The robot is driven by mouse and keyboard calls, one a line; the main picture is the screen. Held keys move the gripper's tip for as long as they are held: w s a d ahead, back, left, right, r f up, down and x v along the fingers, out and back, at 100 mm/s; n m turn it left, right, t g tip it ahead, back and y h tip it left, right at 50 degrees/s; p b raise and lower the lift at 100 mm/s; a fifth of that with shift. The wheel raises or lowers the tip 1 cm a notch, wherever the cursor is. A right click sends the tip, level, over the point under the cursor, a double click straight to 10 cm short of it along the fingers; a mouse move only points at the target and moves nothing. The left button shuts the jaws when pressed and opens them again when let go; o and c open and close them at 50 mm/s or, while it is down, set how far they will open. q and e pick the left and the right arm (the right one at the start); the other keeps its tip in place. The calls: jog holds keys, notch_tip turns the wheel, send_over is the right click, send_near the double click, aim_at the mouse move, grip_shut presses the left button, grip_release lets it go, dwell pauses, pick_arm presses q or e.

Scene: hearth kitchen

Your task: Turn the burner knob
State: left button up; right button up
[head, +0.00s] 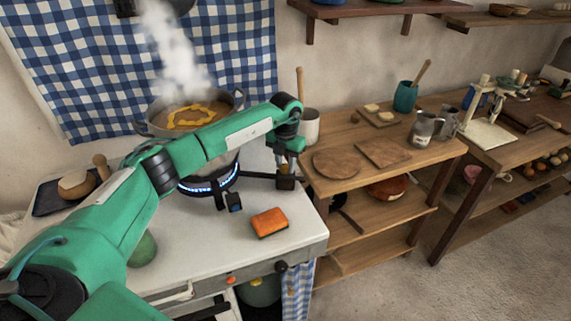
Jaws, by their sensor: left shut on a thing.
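The gas burner (205,186) on the white stove top is lit with a ring of blue flame. A dark bar runs from its right side to a dark block (285,183), where the burner knob appears to be, mostly hidden by the fingers. My left gripper (288,168) points down there and is shut on the knob. My right gripper is not in view.
A steaming pot (158,125) of orange food stands on the burner, partly behind my left arm. An orange sponge (269,222) lies near the front edge. A beige pot (308,127) with a wooden handle stands behind the gripper. A wooden shelf table (440,150) adjoins on the right.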

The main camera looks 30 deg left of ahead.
aim_at(285, 166)
pick_arm(q)
jog(key=shift+r+n, duration=0.1)
jog(key=shift+n, duration=0.3)
jog(key=o, duration=1)
jog(key=shift+c, duration=0.2)
notch_tip(285, 166, up, 14)
jog(key=b, duration=0.3)
jog(key=shift+f, duration=0.25)
